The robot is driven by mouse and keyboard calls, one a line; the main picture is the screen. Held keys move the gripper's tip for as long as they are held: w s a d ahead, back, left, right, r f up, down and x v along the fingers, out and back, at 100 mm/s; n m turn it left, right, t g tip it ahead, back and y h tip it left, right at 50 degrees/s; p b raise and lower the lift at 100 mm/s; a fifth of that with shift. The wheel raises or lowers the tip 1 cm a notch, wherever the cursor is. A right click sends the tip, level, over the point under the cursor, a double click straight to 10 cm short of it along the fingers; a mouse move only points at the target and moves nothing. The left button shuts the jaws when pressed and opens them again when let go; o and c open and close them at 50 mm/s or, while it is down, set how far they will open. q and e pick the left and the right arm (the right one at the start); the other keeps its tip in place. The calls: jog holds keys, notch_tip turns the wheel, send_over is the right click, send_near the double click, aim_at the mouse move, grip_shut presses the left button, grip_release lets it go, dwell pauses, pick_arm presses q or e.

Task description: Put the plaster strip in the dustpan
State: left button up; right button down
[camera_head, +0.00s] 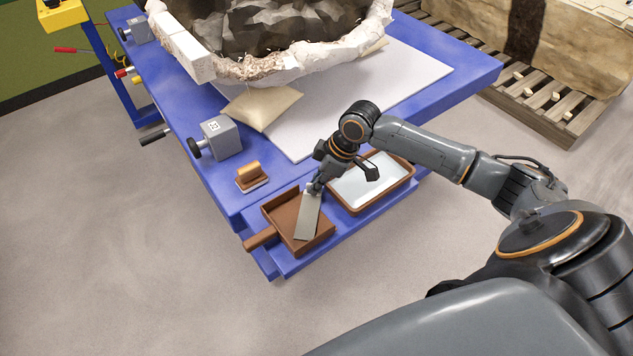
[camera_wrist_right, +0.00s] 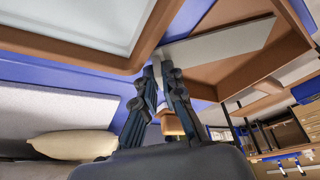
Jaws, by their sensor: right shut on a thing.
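The plaster strip (camera_head: 308,218) is a flat, pale grey-green piece. My right gripper (camera_head: 314,187) is shut on its far end, and the rest of the strip reaches over the dustpan. The brown dustpan (camera_head: 281,210) sits on the blue table's near corner, its handle pointing left. In the right wrist view the strip (camera_wrist_right: 225,44) runs from between my fingertips (camera_wrist_right: 166,65) across the dustpan's inside (camera_wrist_right: 225,72). I cannot tell whether the strip touches the dustpan floor. My left gripper is not in view.
A brown-rimmed tray of pale liquid (camera_head: 372,183) stands right beside the dustpan. A wooden-handled block (camera_head: 250,175), a grey clamp box (camera_head: 221,138) and a beige sandbag (camera_head: 262,106) lie behind. A big plaster-jacketed fossil (camera_head: 262,68) fills the table's back.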

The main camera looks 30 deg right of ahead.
jog(key=c, duration=1.5)
grip_release()
jog(key=shift+f, duration=0.1)
jog(key=shift+o, duration=0.2)
jog(key=v, duration=1.2)
jog(key=shift+p, duration=0.35)
